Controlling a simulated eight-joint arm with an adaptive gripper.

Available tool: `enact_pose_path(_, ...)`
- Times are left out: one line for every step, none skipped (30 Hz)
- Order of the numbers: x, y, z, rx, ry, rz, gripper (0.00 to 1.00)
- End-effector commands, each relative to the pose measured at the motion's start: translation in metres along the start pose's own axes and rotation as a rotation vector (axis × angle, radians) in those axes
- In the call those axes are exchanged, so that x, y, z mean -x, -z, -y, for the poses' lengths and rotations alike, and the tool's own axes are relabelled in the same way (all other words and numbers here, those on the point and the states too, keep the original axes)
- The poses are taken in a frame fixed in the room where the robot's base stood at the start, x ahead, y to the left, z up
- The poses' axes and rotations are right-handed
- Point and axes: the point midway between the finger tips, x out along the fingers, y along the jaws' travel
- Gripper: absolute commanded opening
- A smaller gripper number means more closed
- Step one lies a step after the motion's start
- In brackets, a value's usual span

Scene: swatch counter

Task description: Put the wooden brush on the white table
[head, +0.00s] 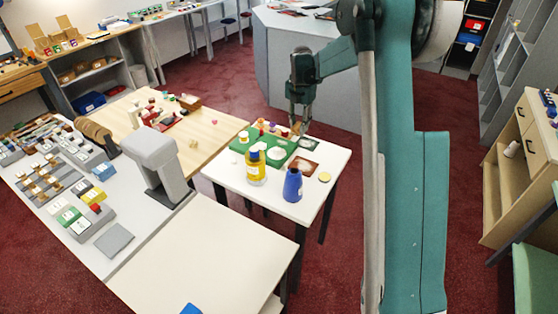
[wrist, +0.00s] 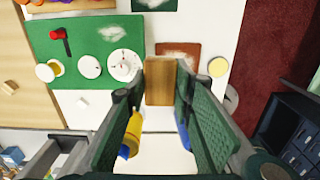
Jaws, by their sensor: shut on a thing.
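The wooden brush (wrist: 160,82) shows in the wrist view as a brown wooden block between my fingertips. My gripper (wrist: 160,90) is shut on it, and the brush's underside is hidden. In the head view my gripper (head: 300,122) hangs over the far edge of the white table (head: 228,180). In the wrist view the white table (wrist: 105,105) lies below the brush. The gap between brush and table is hard to tell.
On the white table stand a yellow bottle (head: 256,170) and a blue bottle (head: 292,186). A green mat (head: 238,145) holds white discs and a red tool (wrist: 64,42). A brown card (wrist: 172,50) and a yellow disc (head: 324,177) lie near. The front right is clear.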

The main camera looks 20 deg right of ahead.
Motion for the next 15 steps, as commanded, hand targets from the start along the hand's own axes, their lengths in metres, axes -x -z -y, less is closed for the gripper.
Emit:
enact_pose_path(-0.001,-0.018,0.01,-0.003,0.0,0.0,0.12)
enact_pose_path(-0.002,-0.027,0.015,-0.001,0.0,0.0,0.12)
enact_pose_path(-0.003,-0.039,0.023,0.001,0.0,0.0,0.12)
enact_pose_path(-0.004,-0.048,0.028,0.003,0.0,0.0,0.12)
enact_pose_path(-0.005,-0.057,0.034,0.005,0.0,0.0,0.12)
enact_pose_path(-0.007,-0.068,0.041,0.006,0.0,0.0,0.12)
enact_pose_path(-0.008,-0.076,0.046,0.009,0.0,0.0,0.12)
enact_pose_path(-0.009,-0.084,0.052,0.01,0.0,0.0,0.12)
enact_pose_path(-0.01,-0.093,0.059,0.011,0.0,0.0,0.12)
enact_pose_path(-0.012,-0.1,0.063,0.014,0.0,0.0,0.12)
enact_pose_path(-0.013,-0.105,0.067,0.015,0.0,0.0,0.12)
enact_pose_path(-0.014,-0.114,0.074,0.016,0.0,0.0,0.12)
enact_pose_path(-0.014,-0.118,0.078,0.018,0.0,0.0,0.12)
enact_pose_path(-0.015,-0.123,0.081,0.019,0.0,0.0,0.12)
enact_pose_path(-0.016,-0.129,0.086,0.02,0.0,0.0,0.12)
